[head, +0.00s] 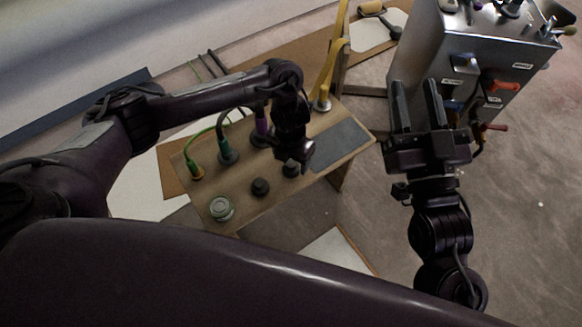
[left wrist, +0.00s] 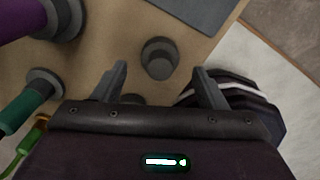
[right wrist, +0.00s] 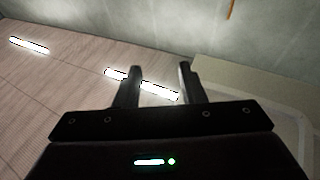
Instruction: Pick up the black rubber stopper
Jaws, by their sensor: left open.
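Two short dark round stoppers stand on the wooden bench top in the head view: one nearer the front (head: 260,187), the other (head: 291,169) right beside my left gripper (head: 303,158). In the left wrist view one dark stopper (left wrist: 158,57) stands just beyond and between the fingertips of my left gripper (left wrist: 162,85), which is open and empty. Another dark round piece (left wrist: 130,99) is partly hidden by the gripper body. My right gripper (head: 417,105) is open and empty, away from the bench; its fingers also show in the right wrist view (right wrist: 160,85).
The wooden bench (head: 240,210) also holds green (head: 195,170), teal (head: 227,152) and purple (head: 261,130) plugs, a pale round fitting (head: 221,208) and a grey pad (head: 343,144). A metal cabinet (head: 440,50) with labelled handles stands behind my right gripper.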

